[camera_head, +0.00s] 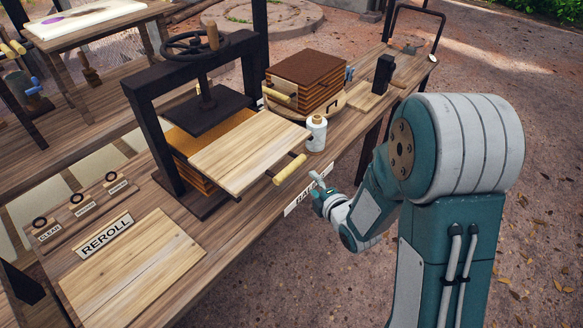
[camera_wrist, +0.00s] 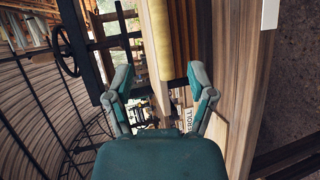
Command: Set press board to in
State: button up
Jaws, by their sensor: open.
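The press board (camera_head: 243,152) is a pale wooden board with a yellow cylindrical handle (camera_head: 290,169) on its front edge. It sticks out from the dark press frame (camera_head: 151,125) toward the table's front edge. A dark pressing plate (camera_head: 208,113) hangs above its rear part. My gripper (camera_head: 322,187) is open and empty, just off the table's front edge, apart from the handle and to its lower right. In the wrist view my gripper's fingers (camera_wrist: 162,88) are spread. The yellow handle (camera_wrist: 157,40) shows ahead, above the gap between them.
A white bottle (camera_head: 316,133) stands close to the board's right side. A brown-topped wooden box (camera_head: 306,80) stands behind it. A REROLL sign (camera_head: 105,235) and a pale board (camera_head: 133,268) lie at the front left. The ground right of the table is clear.

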aim_at(291, 168)
jog(key=shift+n+y, duration=0.6)
jog(key=shift+n, duration=0.1)
jog(key=x, duration=1.1)
jog(key=shift+s+a+f, duration=0.2)
jog(key=shift+a+f, duration=0.2)
jog(key=shift+a, duration=0.05)
jog(key=shift+c, duration=0.4)
